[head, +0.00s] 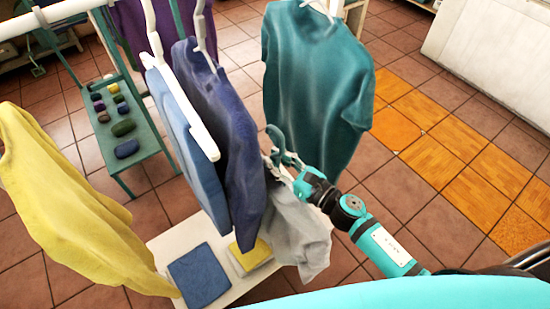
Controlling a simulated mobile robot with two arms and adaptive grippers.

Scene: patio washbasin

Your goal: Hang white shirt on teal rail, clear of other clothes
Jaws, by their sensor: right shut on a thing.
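The white shirt (302,238), pale grey in this light, hangs below my right gripper (279,160), partly hidden by it and my arm. My right gripper is shut at the top of this shirt. A grey-teal curved hook shape sticks up there; I cannot tell whether it is the hanger. The shirt hangs close beside a dark blue garment (222,130); I cannot tell whether they touch. The rail (48,17) in view at the upper left looks white. I cannot make out a teal rail for certain. My left gripper is not in view.
A teal shirt (315,85) hangs behind my right gripper. Light blue (178,130), purple (150,25) and yellow (70,200) garments hang at the left. Folded blue (200,276) and yellow (250,258) cloths lie below. A green stand (140,160) holds several small items. Tiled floor is open at right.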

